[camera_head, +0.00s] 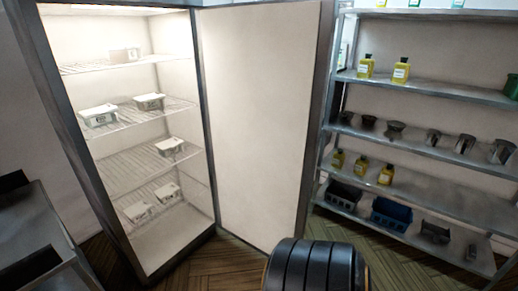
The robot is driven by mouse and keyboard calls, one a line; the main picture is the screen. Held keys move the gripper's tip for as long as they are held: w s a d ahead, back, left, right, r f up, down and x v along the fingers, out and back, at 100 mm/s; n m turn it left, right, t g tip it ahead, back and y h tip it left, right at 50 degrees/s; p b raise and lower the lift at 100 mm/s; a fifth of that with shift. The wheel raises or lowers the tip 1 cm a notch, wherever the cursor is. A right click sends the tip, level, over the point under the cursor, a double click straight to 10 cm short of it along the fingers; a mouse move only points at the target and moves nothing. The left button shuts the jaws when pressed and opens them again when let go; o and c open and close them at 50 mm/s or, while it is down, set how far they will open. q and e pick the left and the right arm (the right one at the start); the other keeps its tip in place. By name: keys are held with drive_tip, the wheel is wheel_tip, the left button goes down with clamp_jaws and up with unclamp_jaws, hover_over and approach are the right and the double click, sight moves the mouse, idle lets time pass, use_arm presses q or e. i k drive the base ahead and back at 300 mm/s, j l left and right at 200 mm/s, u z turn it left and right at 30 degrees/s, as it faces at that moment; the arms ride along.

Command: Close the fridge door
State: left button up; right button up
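The fridge (215,221) stands at the left with its interior lit and several wire shelves showing. White lidded tubs (100,115) sit on the shelves. The fridge door (258,120) is wide open, swung out to the right, with its pale inner face and dark frame toward me. The door's outer face and handle are hidden. A black ribbed rounded part (314,268) of my own arm shows at the bottom, in front of the door's lower edge. Whether it touches the door cannot be told. Neither gripper's fingers are visible.
A metal shelf rack (440,90) stands to the right, close to the door's free edge, holding yellow bottles, metal pots and dark bins. A grey metal unit (35,240) is at the lower left. Wooden floor (225,262) is clear before the fridge.

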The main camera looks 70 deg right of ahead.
sight(264, 66)
drive_tip(key=k+l, duration=0.1)
drive_tip(key=l, duration=1.7)
drive_tip(key=k+l, duration=0.15)
drive_tip(key=l, duration=0.7)
drive_tip(key=k+l, duration=0.1)
drive_tip(key=l, duration=0.8)
drive_tip(key=k+l, duration=0.1)
drive_tip(key=l, duration=1.7)
drive_tip(key=k+l+z, duration=0.15)
drive_tip(key=k+z, duration=0.2)
drive_tip(key=k, duration=0.45)
